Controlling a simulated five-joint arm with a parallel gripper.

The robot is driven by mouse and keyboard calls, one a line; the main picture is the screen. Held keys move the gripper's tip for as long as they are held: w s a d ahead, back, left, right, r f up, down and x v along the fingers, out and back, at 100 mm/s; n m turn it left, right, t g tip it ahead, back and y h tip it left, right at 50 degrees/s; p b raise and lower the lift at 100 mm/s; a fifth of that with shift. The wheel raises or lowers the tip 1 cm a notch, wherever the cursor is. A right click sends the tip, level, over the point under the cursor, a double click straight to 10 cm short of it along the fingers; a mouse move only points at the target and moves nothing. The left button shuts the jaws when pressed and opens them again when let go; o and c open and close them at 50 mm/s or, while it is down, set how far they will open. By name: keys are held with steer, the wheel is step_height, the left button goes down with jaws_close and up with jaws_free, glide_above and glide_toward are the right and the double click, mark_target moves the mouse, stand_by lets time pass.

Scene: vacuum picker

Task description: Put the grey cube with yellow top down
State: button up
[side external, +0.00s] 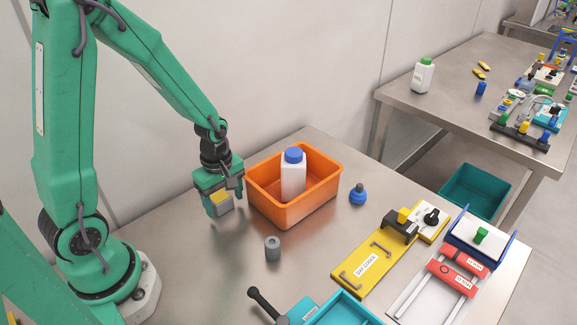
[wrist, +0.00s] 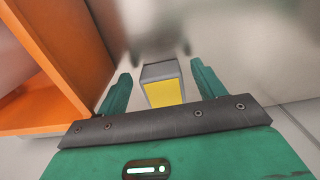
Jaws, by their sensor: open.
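The grey cube with yellow top (side external: 224,206) is at my gripper (side external: 222,204), left of the orange bin. In the wrist view the cube (wrist: 162,84) lies between the two green fingers of my gripper (wrist: 160,76), its yellow face toward the camera. The fingers are open, with a visible gap on each side of the cube. The cube appears to be on or very near the steel table; its underside is hidden.
The orange bin (side external: 293,216) holding a white bottle with blue cap (side external: 293,177) stands close to the right of my gripper. A grey cylinder (side external: 272,249) and a blue knob-shaped piece (side external: 358,195) stand nearby.

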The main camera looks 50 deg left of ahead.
step_height(320, 180, up, 11)
stand_by(0.7)
stand_by(0.5)
step_height(320, 180, up, 8)
steer(key=f+m+t, duration=0.1)
steer(key=m+t, duration=0.2)
steer(key=m, duration=0.6)
glide_above(224, 202)
steer(key=s+d, duration=0.2)
steer(key=s, duration=0.1)
steer(key=s+d+r+m+t, duration=0.2)
steer(key=s+r+m, duration=0.2)
steer(key=m, duration=0.5)
steer(key=shift+s+r+t, duration=0.2)
steer(key=shift+r+t, duration=0.1)
steer(key=shift+r, duration=0.1)
